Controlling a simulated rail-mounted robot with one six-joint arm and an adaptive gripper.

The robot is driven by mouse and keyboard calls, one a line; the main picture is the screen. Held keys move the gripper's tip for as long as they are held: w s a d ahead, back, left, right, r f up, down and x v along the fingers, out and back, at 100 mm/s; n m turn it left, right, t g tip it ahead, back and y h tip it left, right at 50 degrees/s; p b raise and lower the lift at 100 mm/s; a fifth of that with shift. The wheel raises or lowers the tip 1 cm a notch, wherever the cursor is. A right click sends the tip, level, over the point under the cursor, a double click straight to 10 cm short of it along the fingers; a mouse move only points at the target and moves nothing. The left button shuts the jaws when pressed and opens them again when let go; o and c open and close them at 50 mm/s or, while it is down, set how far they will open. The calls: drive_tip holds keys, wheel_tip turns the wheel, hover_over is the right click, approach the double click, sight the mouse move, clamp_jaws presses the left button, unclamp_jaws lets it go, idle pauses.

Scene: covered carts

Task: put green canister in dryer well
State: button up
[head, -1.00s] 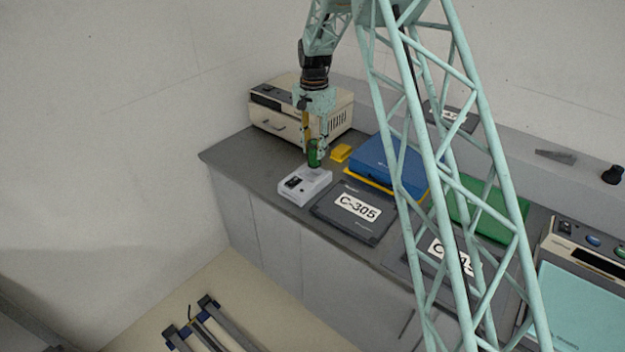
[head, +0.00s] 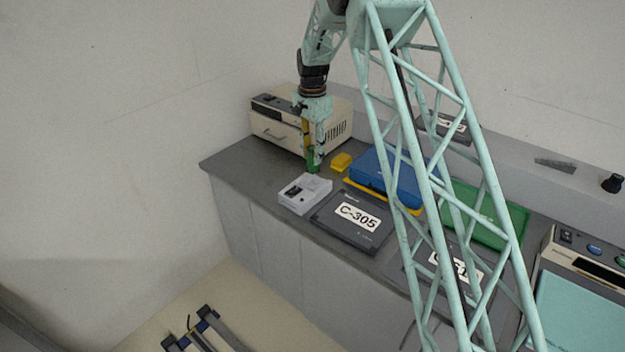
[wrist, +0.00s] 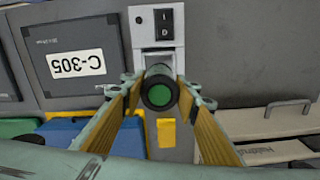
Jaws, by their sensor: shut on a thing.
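My gripper (head: 313,163) is shut on the green canister (head: 312,156) and holds it upright, just behind the small pale box (head: 303,196) on the counter. In the wrist view the canister (wrist: 159,93) shows end-on, a dark ring with a green centre, between the yellow fingers. The pale box (wrist: 157,15) with its black rocker switch lies beyond it there. I cannot tell how high the canister's lower end is above the counter.
A beige drawer unit (head: 285,125) stands close behind my gripper. A yellow block (head: 341,161) lies just right. The C-305 panel (head: 340,235), blue case (head: 385,172) and green panel (head: 495,222) lie further right. The counter's left end (head: 235,160) is clear.

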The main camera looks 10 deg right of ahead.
sight(312, 148)
drive_tip(key=shift+f, duration=2.55)
drive_tip(key=shift+f+b, duration=0.4)
drive_tip(key=shift+f, duration=1.5)
drive_tip(key=shift+f, duration=0.1)
drive_tip(key=o, duration=0.9)
wheel_tip(312, 148, up, 12)
drive_tip(key=shift+f+p, duration=0.25)
drive_tip(key=shift+p, duration=0.25)
drive_tip(key=shift+r, duration=0.35)
